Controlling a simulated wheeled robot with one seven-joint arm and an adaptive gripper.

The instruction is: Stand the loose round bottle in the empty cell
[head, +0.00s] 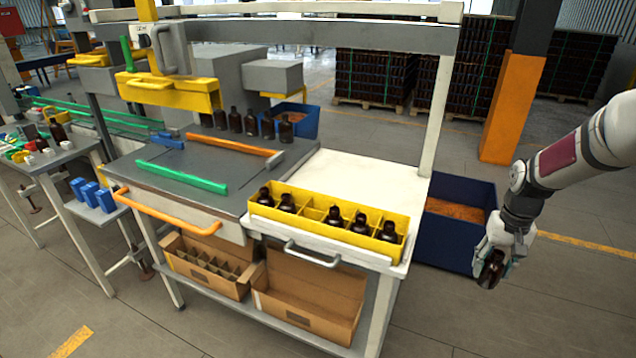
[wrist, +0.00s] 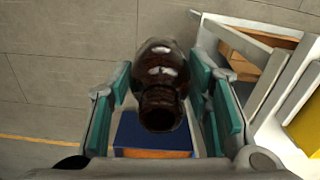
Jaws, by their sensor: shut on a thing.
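The loose round bottle is dark amber glass. My gripper (head: 491,262) is shut on this bottle (head: 490,272), at the right of the head view, out past the right side of the bench and above the floor. In the wrist view the bottle (wrist: 160,88) sits between the teal finger pads of my gripper (wrist: 163,105), its neck towards the camera. The yellow crate (head: 318,234) stands on the bench's white top, with two bottles at its left end and three at its right. The empty cell (head: 312,212) lies between these groups.
A dark blue bin (head: 460,245) stands on the floor between the bench and my gripper. A white frame post (head: 441,115) rises at the bench's back right corner. White bench top (head: 370,175) behind the crate is clear. Several bottles (head: 250,122) stand farther back.

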